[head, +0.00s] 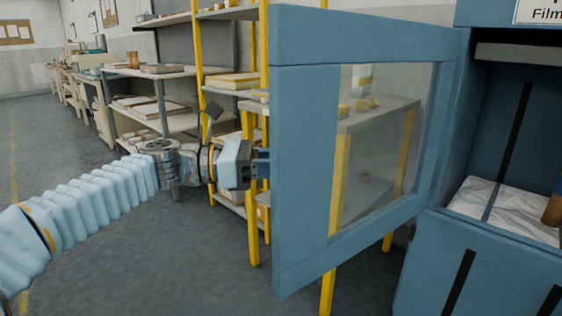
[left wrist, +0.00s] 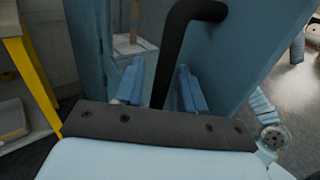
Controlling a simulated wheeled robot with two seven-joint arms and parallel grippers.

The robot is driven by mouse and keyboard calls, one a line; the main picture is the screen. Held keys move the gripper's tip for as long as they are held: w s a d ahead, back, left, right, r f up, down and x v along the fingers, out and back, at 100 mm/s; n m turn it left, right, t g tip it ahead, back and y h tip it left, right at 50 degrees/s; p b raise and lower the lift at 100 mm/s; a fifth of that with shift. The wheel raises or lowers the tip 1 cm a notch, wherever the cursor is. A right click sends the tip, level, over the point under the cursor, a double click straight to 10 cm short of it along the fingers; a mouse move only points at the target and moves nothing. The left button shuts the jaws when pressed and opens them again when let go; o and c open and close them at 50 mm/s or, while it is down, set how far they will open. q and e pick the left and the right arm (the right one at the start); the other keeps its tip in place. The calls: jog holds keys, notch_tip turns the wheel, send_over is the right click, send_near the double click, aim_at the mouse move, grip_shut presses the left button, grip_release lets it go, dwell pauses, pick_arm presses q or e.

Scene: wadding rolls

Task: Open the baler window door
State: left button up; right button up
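The blue baler window door (head: 303,170), with a clear pane, stands swung wide open, hinged at its right edge beside the baler (head: 440,270). My left gripper (head: 262,163) is at the door's free left edge; the door hides its fingertips in the head view. In the left wrist view, the black bent door handle (left wrist: 185,35) runs down between the two blue fingers of my left gripper (left wrist: 160,88). The fingers stand apart, with a small gap showing on each side of the handle. My right gripper is not in view.
The baler chamber is open, with crumpled pale film (head: 505,208) and part of a brown object (head: 552,208) inside. A yellow-post shelf rack (head: 253,190) stands close behind the door. Grey floor (head: 120,270) is clear to the left.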

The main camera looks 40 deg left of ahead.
pick_arm(q)
jog(key=shift+a, duration=0.1)
jog(key=p+v, duration=0.1)
jog(key=v, duration=1.3)
